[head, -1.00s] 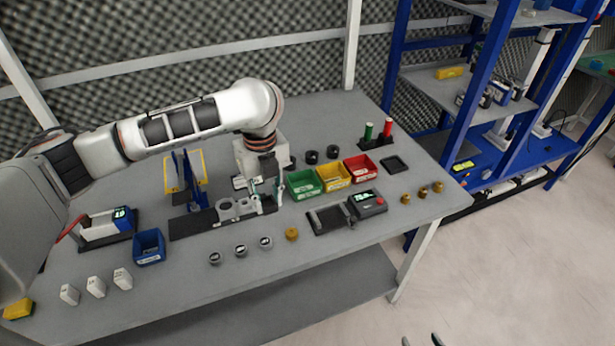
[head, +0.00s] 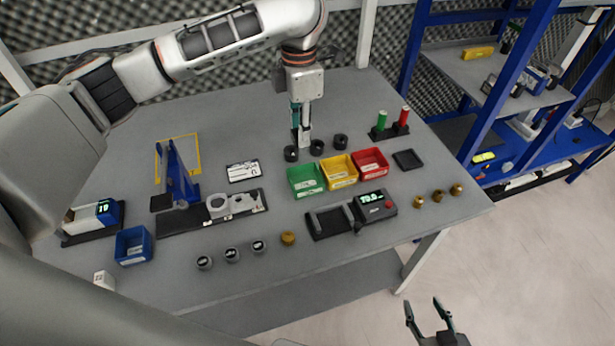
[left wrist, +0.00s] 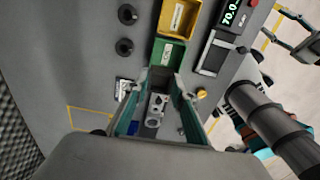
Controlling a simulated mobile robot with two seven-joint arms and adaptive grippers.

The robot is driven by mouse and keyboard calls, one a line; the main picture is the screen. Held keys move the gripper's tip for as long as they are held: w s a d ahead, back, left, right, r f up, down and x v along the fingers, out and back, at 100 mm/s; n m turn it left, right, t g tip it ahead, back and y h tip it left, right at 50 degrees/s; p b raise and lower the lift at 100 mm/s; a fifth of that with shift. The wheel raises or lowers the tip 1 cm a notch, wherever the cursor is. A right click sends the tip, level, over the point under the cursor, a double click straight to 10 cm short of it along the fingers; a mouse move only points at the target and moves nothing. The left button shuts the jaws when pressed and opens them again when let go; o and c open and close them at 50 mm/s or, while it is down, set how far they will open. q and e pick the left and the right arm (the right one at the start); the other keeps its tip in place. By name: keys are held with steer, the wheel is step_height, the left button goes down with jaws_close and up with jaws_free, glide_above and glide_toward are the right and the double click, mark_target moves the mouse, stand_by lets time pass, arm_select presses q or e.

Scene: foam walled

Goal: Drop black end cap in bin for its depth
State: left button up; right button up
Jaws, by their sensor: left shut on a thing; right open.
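My left gripper (head: 301,143) points down in the air above the back of the bench. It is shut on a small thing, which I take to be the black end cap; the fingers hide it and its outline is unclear. The green bin (head: 305,181), yellow bin (head: 339,171) and red bin (head: 370,162) stand in a row, with nothing visible inside. In the left wrist view, the green bin (left wrist: 165,53) lies just beyond the fingertips. My right gripper (head: 429,316) is open and empty, low over the floor.
A black gauge block (head: 184,220) and blue stand (head: 178,178) are left of the bins. A display unit (head: 374,206) stands in front of them. Grey caps (head: 232,255) and a brass piece (head: 288,238) line the front. A black tray (head: 408,159) is at right.

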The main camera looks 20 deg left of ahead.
arm_select(q)
step_height(320, 180, down, 6)
steer(key=b, duration=0.8)
steer(key=shift+r, duration=0.1)
steer(key=o, duration=1.2)
step_height(320, 180, up, 12)
steer(key=shift+f, duration=0.1)
steer(key=shift+s, duration=0.1)
